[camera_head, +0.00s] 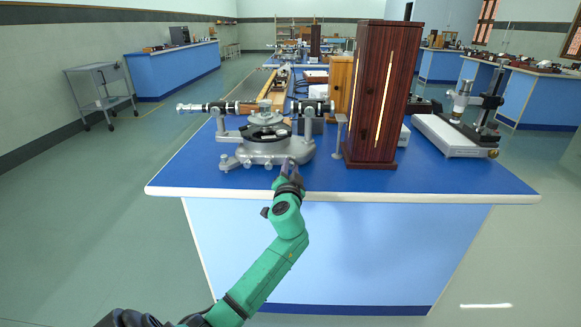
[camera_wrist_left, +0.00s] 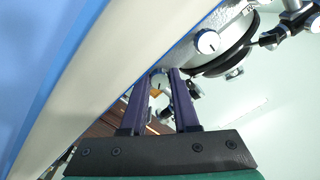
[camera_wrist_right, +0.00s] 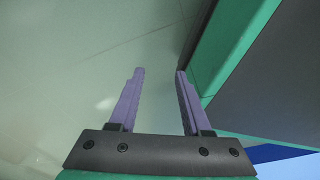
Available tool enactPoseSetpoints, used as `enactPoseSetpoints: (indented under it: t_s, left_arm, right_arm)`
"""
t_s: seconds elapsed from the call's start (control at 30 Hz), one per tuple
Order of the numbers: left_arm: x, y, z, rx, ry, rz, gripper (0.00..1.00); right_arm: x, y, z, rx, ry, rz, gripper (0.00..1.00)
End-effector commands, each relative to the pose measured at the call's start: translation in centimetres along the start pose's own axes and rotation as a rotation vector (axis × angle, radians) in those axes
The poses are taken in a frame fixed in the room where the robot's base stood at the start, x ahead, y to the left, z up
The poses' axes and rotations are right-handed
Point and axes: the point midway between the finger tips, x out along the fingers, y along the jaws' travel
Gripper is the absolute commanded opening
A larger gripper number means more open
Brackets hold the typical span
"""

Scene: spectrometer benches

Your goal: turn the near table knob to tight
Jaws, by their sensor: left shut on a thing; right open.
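The grey spectrometer (camera_head: 265,150) stands on the blue bench top near its front edge, with a round table and two horizontal tubes. My left gripper (camera_head: 290,166) reaches up to the front right of its base. In the left wrist view its purple fingers (camera_wrist_left: 166,76) are close together, shut on a small silver knob (camera_wrist_left: 159,82), partly hidden between them. I take it for the near table knob; its mark cannot be read. Another silver knob (camera_wrist_left: 208,42) with a dark line shows beside the fingers. My right gripper (camera_wrist_right: 160,73) is open and empty, away from the bench.
A dark wooden box (camera_head: 375,90) with a bright slit stands right of the spectrometer. A white-based instrument (camera_head: 450,136) is farther right. The blue bench top (camera_head: 330,180) is clear along its front edge. A grey cart (camera_head: 100,90) stands at the left.

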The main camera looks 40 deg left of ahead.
Motion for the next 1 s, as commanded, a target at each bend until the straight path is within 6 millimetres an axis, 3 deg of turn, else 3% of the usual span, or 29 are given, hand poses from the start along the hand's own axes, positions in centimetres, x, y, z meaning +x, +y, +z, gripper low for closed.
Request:
enactPoseSetpoints:
  t_s: [0.43,1.0]
  left_arm:
    - [0.0,0.1,0.1,0.403,-0.004,0.003,0.00]
    - [0.0,0.2,0.2,0.639,-0.004,0.004,0.00]
  right_arm:
    - [-0.5,-0.1,3.1,-0.015,-0.009,-0.002,0.48]
    - [-1.3,-0.1,3.0,-0.014,-0.008,-0.002,0.48]
